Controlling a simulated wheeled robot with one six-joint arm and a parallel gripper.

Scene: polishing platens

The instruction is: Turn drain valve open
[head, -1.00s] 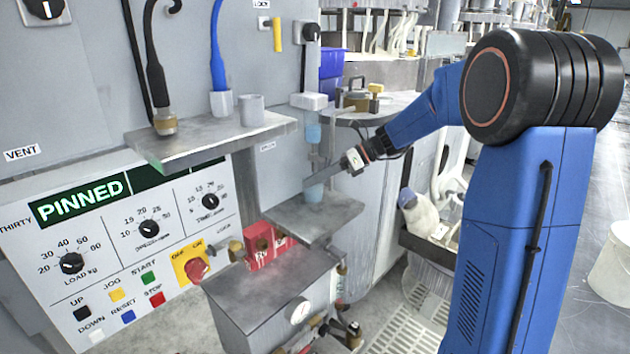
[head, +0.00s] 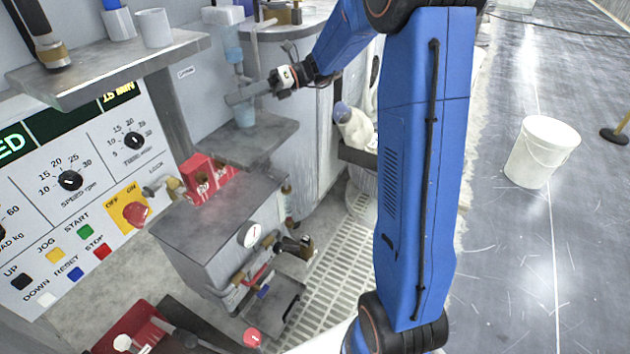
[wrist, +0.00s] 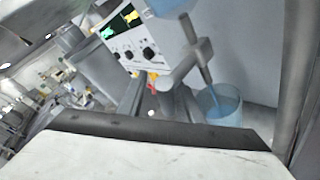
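My gripper (head: 262,90) is at the end of the blue arm, beside a vertical blue-grey tube (head: 233,55) and just above a translucent blue cup (head: 245,118) on a grey shelf. Its fingers cannot be told from the grey bar there, so its opening is unclear. The wrist view shows a grey cross-shaped fitting (wrist: 181,68) and a thin rod reaching into the cup (wrist: 222,108). I cannot tell whether this fitting is the drain valve. A small label (head: 186,72) on the wall is too small to read. A dark-handled valve (head: 300,247) sits lower, on piping beside a gauge.
A control panel (head: 75,215) with dials and buttons is at left. A red box (head: 205,178) stands on a grey cabinet (head: 215,222). An upper shelf (head: 110,72) juts out at left. A white bucket (head: 543,150) stands on open floor at right.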

